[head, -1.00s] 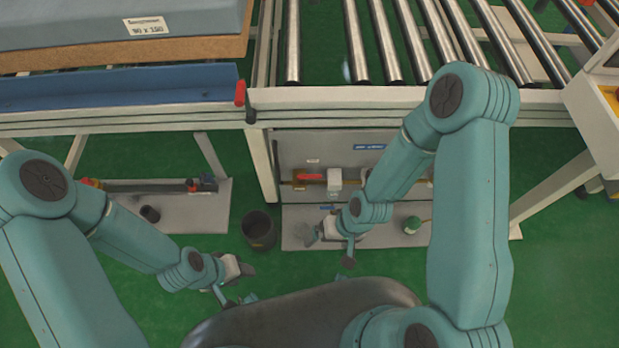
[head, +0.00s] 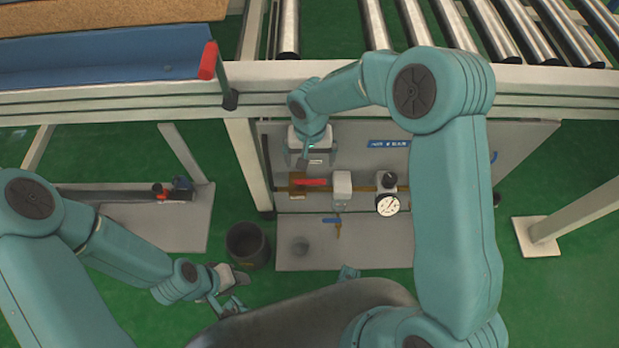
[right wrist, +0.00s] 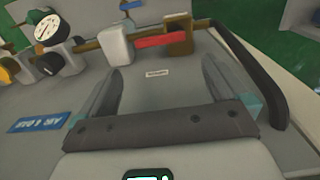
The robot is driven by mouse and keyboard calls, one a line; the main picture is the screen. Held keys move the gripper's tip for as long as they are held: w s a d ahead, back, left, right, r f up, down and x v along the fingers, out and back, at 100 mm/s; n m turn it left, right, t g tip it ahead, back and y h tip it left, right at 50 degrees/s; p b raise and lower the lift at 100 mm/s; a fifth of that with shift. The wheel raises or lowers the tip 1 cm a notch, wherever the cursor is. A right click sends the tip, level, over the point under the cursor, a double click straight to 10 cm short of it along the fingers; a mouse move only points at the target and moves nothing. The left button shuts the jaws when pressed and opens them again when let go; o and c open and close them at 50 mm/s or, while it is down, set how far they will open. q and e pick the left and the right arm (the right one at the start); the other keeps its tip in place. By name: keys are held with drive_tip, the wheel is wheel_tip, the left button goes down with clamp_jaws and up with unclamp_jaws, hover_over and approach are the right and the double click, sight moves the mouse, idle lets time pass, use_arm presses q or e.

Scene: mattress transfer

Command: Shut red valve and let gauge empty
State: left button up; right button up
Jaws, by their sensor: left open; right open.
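The red valve handle (head: 311,182) lies lengthwise along a brass pipe on the grey panel under the conveyor. The gauge (head: 388,205) has a white round dial, right of the valve; its needle is too small to read surely. Both also show in the right wrist view, the red handle (right wrist: 163,40) beyond the fingers and the gauge (right wrist: 46,27) at upper left. My right gripper (head: 303,162) is open and empty, just above the red handle in the head view and apart from it. My left gripper (head: 238,292) is open and empty, low beside the black bucket.
A black bucket (head: 248,245) stands on the green floor left of the panel. A small blue-handled tap (head: 331,220) hangs below the pipe. A red lever (head: 208,60) stands at the conveyor edge above. A blue label (head: 388,143) is on the panel.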

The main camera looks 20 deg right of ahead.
sight(310, 181)
drive_tip(key=f+b, duration=0.1)
drive_tip(key=f, duration=0.7)
drive_tip(key=shift+s+f+b, duration=0.2)
drive_tip(key=shift+f+b, duration=0.15)
drive_tip(key=shift+b, duration=0.05)
drive_tip(key=shift+f, duration=0.4)
